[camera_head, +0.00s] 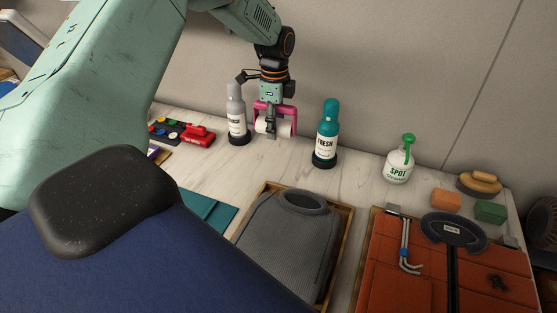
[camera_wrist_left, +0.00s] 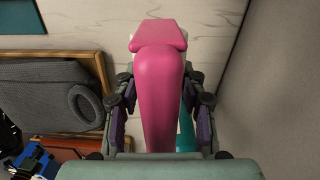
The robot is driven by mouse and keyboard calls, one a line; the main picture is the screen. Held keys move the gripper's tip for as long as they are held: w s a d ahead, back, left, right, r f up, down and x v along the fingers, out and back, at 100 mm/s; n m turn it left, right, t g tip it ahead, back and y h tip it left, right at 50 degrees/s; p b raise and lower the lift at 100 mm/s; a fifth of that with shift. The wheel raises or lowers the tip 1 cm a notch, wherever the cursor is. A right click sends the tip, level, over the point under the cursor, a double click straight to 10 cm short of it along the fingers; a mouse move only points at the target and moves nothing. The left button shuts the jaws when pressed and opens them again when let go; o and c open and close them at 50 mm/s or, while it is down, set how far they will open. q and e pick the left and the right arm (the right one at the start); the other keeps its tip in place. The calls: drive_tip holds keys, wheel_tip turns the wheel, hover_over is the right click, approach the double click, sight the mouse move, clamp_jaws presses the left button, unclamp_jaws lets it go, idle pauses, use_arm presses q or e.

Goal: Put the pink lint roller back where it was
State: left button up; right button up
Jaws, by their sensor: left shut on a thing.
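The pink lint roller (camera_head: 275,118) has a pink frame and a white roll. It is at the back of the counter, between a grey spray bottle and a teal bottle. My left gripper (camera_head: 271,128) is shut on it from above. In the left wrist view, the pink lint roller (camera_wrist_left: 157,85) lies between the two fingers of my left gripper (camera_wrist_left: 158,105). I cannot tell whether the roll touches the counter. My right gripper is in neither view.
The grey bottle (camera_head: 236,115) stands close left of the roller, the teal FRESH bottle (camera_head: 327,135) to its right. A SPOT bottle (camera_head: 398,165), a wooden tray (camera_head: 346,235) with grey cloth, and a red stapler-like item (camera_head: 199,136) stand around. Bare counter (camera_head: 255,165) lies in front.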

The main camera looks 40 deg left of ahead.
sight(271, 160)
use_arm(q)
drive_tip(key=shift+a+r, duration=0.45)
drive_tip(key=shift+r, duration=0.05)
drive_tip(key=shift+s+m, duration=0.3)
drive_tip(key=s+f, duration=0.1)
drive_tip(key=f, duration=0.1)
drive_tip(key=shift+s+d+f, duration=0.1)
drive_tip(key=shift+s+f, duration=0.25)
drive_tip(key=shift+s, duration=0.05)
drive_tip(key=f, duration=0.6)
drive_tip(key=shift+w, duration=0.3)
drive_tip(key=shift+s+f+b, duration=0.15)
drive_tip(key=shift+f+b, duration=0.15)
drive_tip(key=shift+w+f, duration=0.3)
drive_tip(key=shift+w, duration=0.15)
drive_tip(key=o, duration=0.9)
drive_tip(key=shift+w+f, duration=0.1)
drive_tip(key=shift+o, duration=1.6)
drive_tip(key=shift+s+r, duration=0.35)
drive_tip(key=shift+s, duration=0.1)
drive_tip(key=shift+w+f, duration=0.15)
drive_tip(key=shift+w, duration=0.15)
drive_tip(key=shift+w+r, duration=0.1)
drive_tip(key=shift+r, duration=0.1)
wheel_tip(271, 160, up, 11)
drive_tip(key=shift+f+p, duration=0.1)
drive_tip(key=shift+p, duration=0.25)
drive_tip(key=shift+s+r, duration=0.3)
drive_tip(key=shift+r, duration=0.2)
